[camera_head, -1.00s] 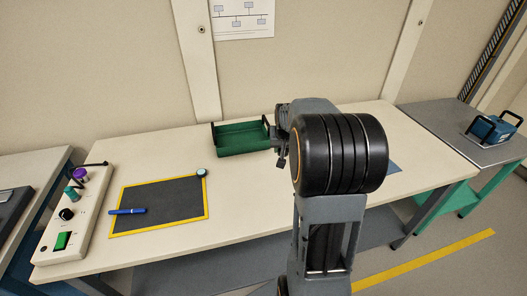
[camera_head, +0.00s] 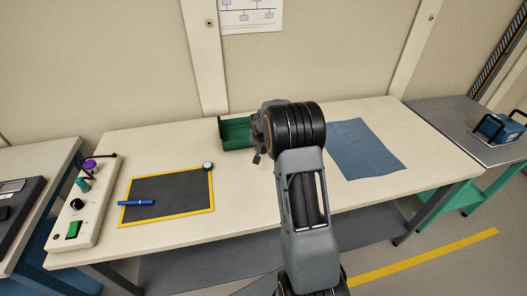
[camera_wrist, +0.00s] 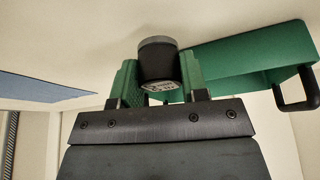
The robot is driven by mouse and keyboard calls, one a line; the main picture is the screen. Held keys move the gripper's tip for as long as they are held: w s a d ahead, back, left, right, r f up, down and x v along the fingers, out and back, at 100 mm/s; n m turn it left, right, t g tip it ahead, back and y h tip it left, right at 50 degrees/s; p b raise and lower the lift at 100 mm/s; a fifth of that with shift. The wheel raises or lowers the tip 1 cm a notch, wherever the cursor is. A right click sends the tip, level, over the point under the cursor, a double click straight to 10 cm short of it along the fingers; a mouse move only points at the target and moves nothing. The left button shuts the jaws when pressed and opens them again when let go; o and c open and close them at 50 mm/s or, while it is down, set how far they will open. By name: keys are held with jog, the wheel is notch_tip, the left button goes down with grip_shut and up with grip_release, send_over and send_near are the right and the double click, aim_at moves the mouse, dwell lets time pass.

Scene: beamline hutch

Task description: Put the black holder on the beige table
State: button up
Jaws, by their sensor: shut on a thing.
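The black holder (camera_wrist: 157,62) is a short dark cylinder with a grey end and a small pale label, seen in the wrist view. My gripper (camera_wrist: 158,76) is shut on it, with a green finger on each side. In the head view my arm hides the holder, and my gripper is mostly hidden beside the green tray. The beige table (camera_head: 240,212) spans the middle of the head view. I cannot tell whether the holder touches the tabletop.
The green tray (camera_head: 236,134) with black handles is close beside my gripper, partly hidden by it. A blue cloth (camera_head: 365,150) lies to the right. A yellow-edged dark mat (camera_head: 170,190) with a blue pen (camera_head: 136,203) and a control box (camera_head: 85,215) are left. The table's front middle is clear.

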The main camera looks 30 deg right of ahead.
aim_at(263, 152)
jog(key=shift+f, duration=1.45)
jog(key=shift+f, duration=0.2)
jog(key=o, duration=1)
jog(key=v, duration=1.2)
jog(key=s+a+r+n+y, duration=0.1)
jog(key=s+a+r+n, duration=0.2)
jog(key=s+a+r, duration=0.55)
jog(key=s+a+f+n, duration=0.1)
jog(key=s+a, duration=0.1)
jog(key=s, duration=0.3)
jog(key=s+a+n+y, duration=0.1)
jog(key=s+a, duration=0.1)
jog(key=s, duration=0.4)
jog(key=s+a+f+n, duration=0.1)
jog(key=s+a, duration=0.2)
jog(key=s, duration=0.2)
jog(key=shift+s+a+f+g, duration=0.15)
jog(key=shift+s+f+g, duration=0.15)
